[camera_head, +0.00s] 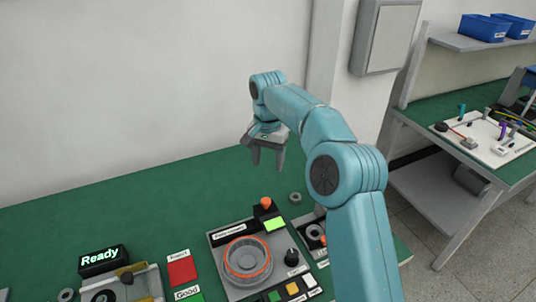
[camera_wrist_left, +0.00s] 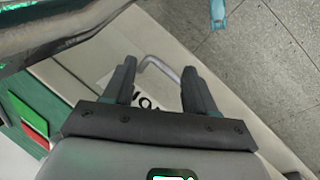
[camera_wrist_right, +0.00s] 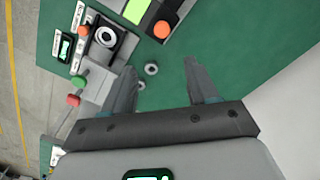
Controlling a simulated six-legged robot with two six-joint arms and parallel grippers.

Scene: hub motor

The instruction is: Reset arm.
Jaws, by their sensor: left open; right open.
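My right arm reaches over the green table (camera_head: 150,195) in the head view. Its gripper (camera_head: 268,160) points down above the table's back part, open and empty. In the right wrist view the right gripper (camera_wrist_right: 162,88) has its fingers apart, with a small grey ring (camera_wrist_right: 151,69) on the table beyond them. My left gripper (camera_wrist_left: 158,85) shows only in the left wrist view. It is open, with a bent grey handle-like bar (camera_wrist_left: 160,68) and a pale surface with dark lettering seen between and beyond its fingers.
A tester with a round orange-rimmed hub (camera_head: 247,258) stands on the table below my right gripper. A "Ready" display (camera_head: 103,260), a red pad (camera_head: 182,270) and a small ring (camera_head: 295,197) are nearby. A second workbench (camera_head: 440,115) stands at right. The table's back left is clear.

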